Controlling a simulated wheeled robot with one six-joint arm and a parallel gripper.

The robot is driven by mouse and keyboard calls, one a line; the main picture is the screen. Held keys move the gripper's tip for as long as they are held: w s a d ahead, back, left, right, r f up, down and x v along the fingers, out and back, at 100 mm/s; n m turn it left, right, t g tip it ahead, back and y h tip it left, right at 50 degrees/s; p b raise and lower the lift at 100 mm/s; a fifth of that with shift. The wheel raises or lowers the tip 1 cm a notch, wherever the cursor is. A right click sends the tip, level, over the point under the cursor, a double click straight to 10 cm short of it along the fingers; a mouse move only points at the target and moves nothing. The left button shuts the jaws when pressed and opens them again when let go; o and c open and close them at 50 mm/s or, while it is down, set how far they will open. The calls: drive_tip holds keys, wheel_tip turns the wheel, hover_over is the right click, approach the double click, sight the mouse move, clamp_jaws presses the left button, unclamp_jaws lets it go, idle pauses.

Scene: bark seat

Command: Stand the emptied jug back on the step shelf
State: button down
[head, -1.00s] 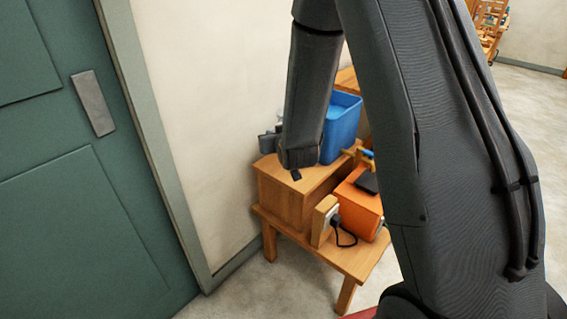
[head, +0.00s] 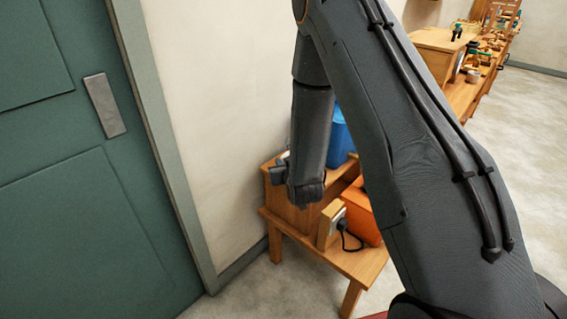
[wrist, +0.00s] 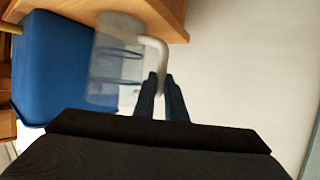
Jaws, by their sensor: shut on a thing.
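In the wrist view my gripper (wrist: 161,80) is shut on the white handle of the clear jug (wrist: 112,65). The jug's see-through body lies left of the fingers, in front of the blue bin. A wooden surface (wrist: 165,12), which looks like part of the step shelf, is just beyond the jug; I cannot tell whether they touch. In the head view the wooden step shelf (head: 288,212) stands against the wall, with my gripper (head: 279,172) at its top left. My arm hides most of the jug and the fingertips there.
A blue bin (head: 339,140) stands behind my forearm and also shows in the wrist view (wrist: 55,70). An orange box (head: 358,210) and a wooden block with a black cable (head: 330,222) sit on the lower board. A green door (head: 60,190) is at left; open floor lies right.

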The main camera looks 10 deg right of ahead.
drive_tip(key=c, duration=1.8)
unclamp_jaws()
drive_tip(key=s+d+r+g, duration=0.1)
drive_tip(key=s+r+g, duration=0.3)
drive_tip(key=s, duration=0.7)
drive_tip(key=s+d+r+g, duration=0.1)
drive_tip(key=s+r+g, duration=0.3)
drive_tip(key=s, duration=0.8)
drive_tip(key=s+d+r+g+b, duration=0.1)
drive_tip(key=s+r+g, duration=0.2)
drive_tip(key=s, duration=0.9)
drive_tip(key=g, duration=0.2)
drive_tip(key=shift+d+r+m+g, duration=0.3)
drive_tip(key=shift+r+g, duration=0.1)
